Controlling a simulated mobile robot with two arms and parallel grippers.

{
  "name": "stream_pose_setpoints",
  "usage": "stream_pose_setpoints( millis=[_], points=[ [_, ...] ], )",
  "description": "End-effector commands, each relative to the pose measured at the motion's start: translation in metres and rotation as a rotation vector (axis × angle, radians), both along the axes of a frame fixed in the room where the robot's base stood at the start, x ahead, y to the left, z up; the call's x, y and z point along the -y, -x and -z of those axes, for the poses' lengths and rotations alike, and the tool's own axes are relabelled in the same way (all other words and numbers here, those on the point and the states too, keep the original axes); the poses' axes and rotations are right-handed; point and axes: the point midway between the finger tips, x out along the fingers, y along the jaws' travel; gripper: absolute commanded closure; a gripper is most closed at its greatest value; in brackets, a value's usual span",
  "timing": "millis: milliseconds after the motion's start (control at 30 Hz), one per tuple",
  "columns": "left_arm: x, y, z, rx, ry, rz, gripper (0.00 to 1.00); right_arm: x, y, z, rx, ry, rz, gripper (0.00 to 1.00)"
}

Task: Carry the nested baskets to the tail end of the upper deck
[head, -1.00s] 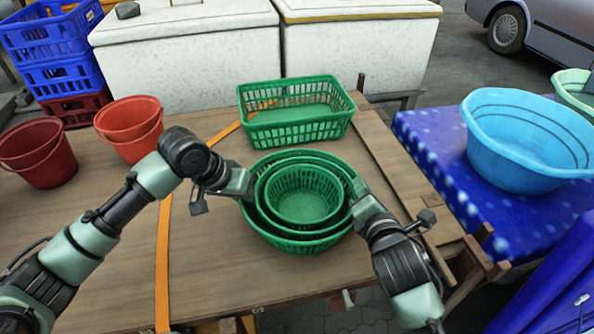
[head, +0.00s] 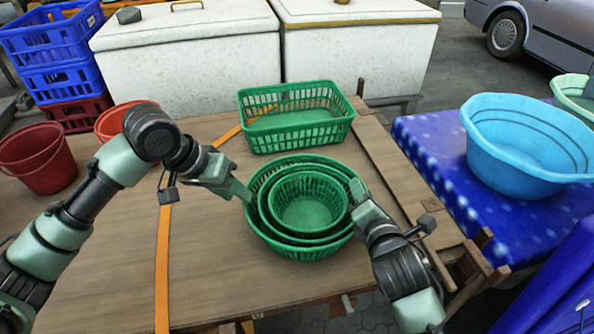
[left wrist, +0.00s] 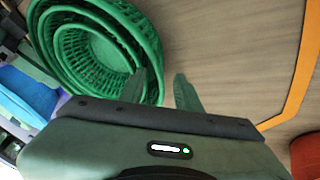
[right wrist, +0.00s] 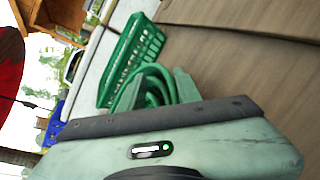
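Green round nested baskets (head: 306,203) stand on the wooden deck (head: 215,270), smaller ones inside a larger one. They also show in the left wrist view (left wrist: 97,50). My left gripper (head: 238,188) is at their left rim; in the left wrist view (left wrist: 168,88) its fingers are apart, with bare deck between them and the rim beside one finger. My right gripper (head: 358,190) is at their right rim. In the right wrist view (right wrist: 158,88) its fingers are apart with green rims between them; firm contact cannot be told.
A green rectangular basket (head: 297,117) sits just behind the nested baskets. Red buckets (head: 37,157) stand at the left, and an orange strap (head: 163,250) crosses the deck. A blue basin (head: 525,145) stands on the blue-covered table (head: 440,165) at right.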

Motion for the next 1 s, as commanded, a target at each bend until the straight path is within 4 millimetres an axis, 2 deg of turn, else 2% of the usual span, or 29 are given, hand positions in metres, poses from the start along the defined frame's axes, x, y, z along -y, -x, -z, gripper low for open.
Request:
stream_pose_setpoints(
  millis=[167,267,500,700,1000],
  points=[
    [-0.002,0.001,-0.005,0.001,-0.001,-0.001,0.67,0.000,0.009,-0.002,0.000,0.001,-0.002,0.67],
    [-0.002,0.001,-0.005,0.001,-0.001,-0.001,0.67,0.001,0.025,-0.006,-0.001,0.002,-0.002,0.67],
    [-0.002,0.001,-0.005,0.001,-0.001,-0.001,0.67,0.004,0.075,-0.020,-0.002,0.000,-0.002,0.67],
    [-0.002,0.001,-0.004,0.000,-0.001,0.000,0.67,0.006,0.105,-0.028,-0.001,0.000,-0.001,0.67],
    [-0.002,0.001,-0.004,0.000,-0.001,0.000,0.67,0.007,0.116,-0.032,0.000,0.000,0.000,0.67]
  ],
)
